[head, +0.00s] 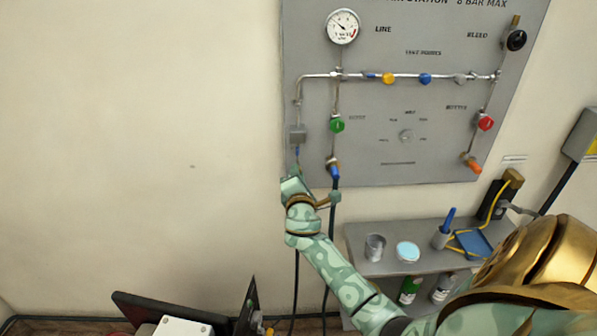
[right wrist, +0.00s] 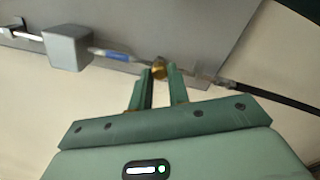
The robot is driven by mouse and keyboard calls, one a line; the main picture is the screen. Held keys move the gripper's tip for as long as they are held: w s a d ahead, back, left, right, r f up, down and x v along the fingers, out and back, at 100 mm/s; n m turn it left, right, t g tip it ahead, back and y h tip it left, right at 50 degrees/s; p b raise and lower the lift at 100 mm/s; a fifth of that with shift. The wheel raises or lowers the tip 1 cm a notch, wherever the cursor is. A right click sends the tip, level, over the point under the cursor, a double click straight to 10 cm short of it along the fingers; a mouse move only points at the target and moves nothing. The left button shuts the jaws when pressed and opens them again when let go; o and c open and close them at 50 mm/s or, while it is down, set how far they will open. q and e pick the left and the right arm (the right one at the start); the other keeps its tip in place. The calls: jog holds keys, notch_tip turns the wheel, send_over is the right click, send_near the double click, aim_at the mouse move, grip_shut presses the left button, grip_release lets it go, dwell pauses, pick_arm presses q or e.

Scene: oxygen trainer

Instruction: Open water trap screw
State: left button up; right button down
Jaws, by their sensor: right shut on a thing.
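The grey box of the water trap (head: 297,133) hangs at the left edge of the grey panel. A short blue part (head: 297,151) shows just below it. In the right wrist view, the grey box (right wrist: 68,48), the blue part (right wrist: 112,54) and a small brass screw (right wrist: 158,65) lie along one line. My right gripper (right wrist: 160,75) is shut on the brass screw, with a finger on each side. In the head view, my right gripper (head: 293,180) is below the trap and hides the screw. My left gripper is not in view.
The panel (head: 420,170) carries a gauge (head: 342,27), coloured knobs and a green valve (head: 337,125). A dark hose (head: 334,200) hangs close to the right of my gripper. A grey shelf (head: 370,268) with cups and bottles stands lower right. The wall to the left is bare.

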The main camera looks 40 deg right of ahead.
jog(key=shift+f+n+p, duration=0.1)
jog(key=shift+n+p, duration=2.3)
jog(key=shift+n, duration=2.2)
jog(key=c, duration=1.3)
grip_release()
jog(key=shift+c, duration=0.2)
jog(key=v, duration=1.6)
jog(key=shift+a, duration=0.15)
jog(key=shift+s, duration=0.1)
